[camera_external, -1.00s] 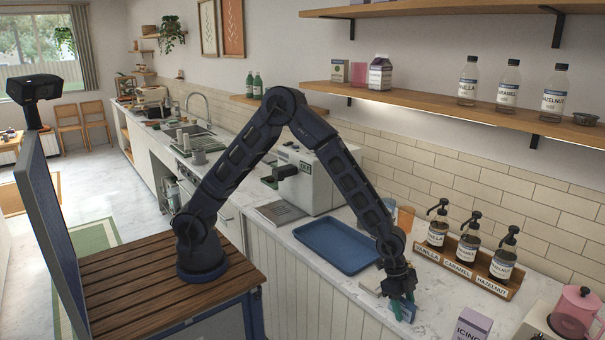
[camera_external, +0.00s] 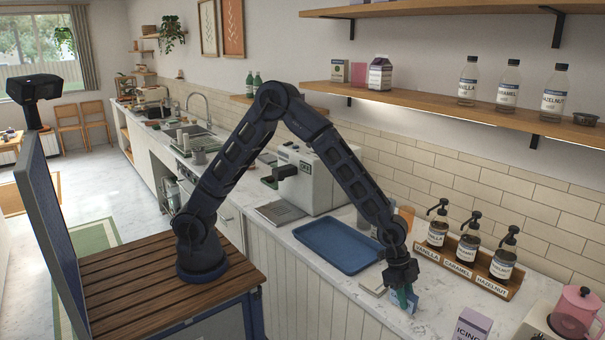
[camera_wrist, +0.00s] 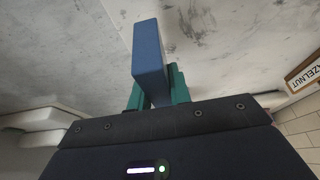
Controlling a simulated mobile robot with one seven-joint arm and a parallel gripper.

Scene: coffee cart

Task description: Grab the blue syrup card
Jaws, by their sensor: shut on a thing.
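My gripper (camera_external: 404,296) is low over the front of the counter in the external view, its fingers pointing down. It is shut on the blue card (camera_external: 412,302), whose blue and pale face shows beside the fingers. In the wrist view the blue card (camera_wrist: 149,52) stands out as a slim blue block between the teal fingers of my gripper (camera_wrist: 157,88). I cannot tell for sure whether its lower edge is clear of the counter.
A pale block (camera_external: 374,284) lies close left of my gripper. A blue tray (camera_external: 336,246) is behind it. A rack (camera_external: 468,266) with pump bottles stands right, and an icing carton (camera_external: 472,326) is at front right. The marble between is clear.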

